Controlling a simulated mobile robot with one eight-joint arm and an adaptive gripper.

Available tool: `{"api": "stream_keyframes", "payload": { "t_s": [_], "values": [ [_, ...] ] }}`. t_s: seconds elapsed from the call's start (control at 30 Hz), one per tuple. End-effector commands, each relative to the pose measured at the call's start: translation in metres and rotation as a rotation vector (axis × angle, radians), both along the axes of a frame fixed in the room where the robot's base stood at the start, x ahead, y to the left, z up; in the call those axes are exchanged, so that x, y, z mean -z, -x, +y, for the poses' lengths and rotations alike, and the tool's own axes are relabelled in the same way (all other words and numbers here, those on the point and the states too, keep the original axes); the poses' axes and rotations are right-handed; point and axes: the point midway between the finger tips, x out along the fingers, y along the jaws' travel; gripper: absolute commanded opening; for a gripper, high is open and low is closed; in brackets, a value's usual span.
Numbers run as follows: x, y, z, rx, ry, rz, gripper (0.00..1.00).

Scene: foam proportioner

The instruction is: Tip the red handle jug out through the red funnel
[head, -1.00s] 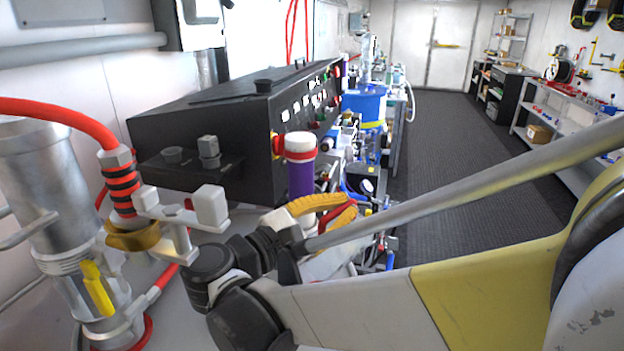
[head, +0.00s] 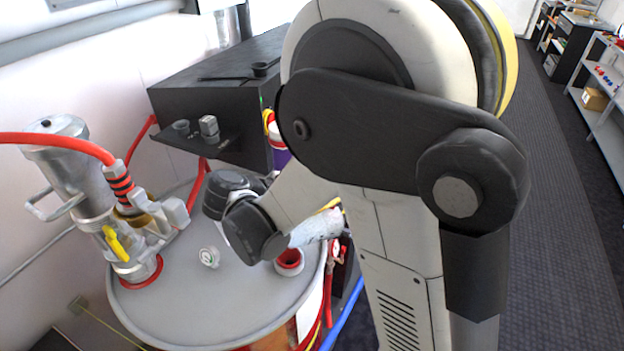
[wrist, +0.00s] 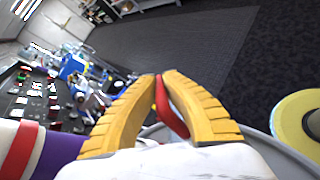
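The jug is white and scuffed, with a red handle. My gripper (wrist: 163,95) has its ridged yellow fingers shut on the red handle (wrist: 170,112), and the white jug body (wrist: 190,160) fills the lower edge of the wrist view. In the head view the jug (head: 318,229) shows partly behind my arm, apparently tilted, with its left end close above the funnel. The red funnel (head: 289,260), with a pale rim, sits on the drum lid (head: 240,295) near its right edge. Whether anything flows out cannot be seen. My wrist hides part of the jug.
A metal pump with a red hose (head: 85,185) stands at the left of the lid. A small round cap (head: 208,257) is mid-lid. Open floor (head: 565,200) lies right.

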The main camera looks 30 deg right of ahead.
Motion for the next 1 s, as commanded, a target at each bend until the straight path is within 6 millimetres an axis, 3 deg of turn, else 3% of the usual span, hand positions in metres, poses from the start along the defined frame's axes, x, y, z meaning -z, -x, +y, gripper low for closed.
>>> {"api": "stream_keyframes", "payload": {
  "t_s": [0.67, 1.0],
  "values": [
    [0.012, -0.003, -0.031, 0.006, -0.43, 0.046, 0.0],
    [0.012, -0.002, -0.028, 0.008, -0.875, 0.091, 0.0]
  ]
}}
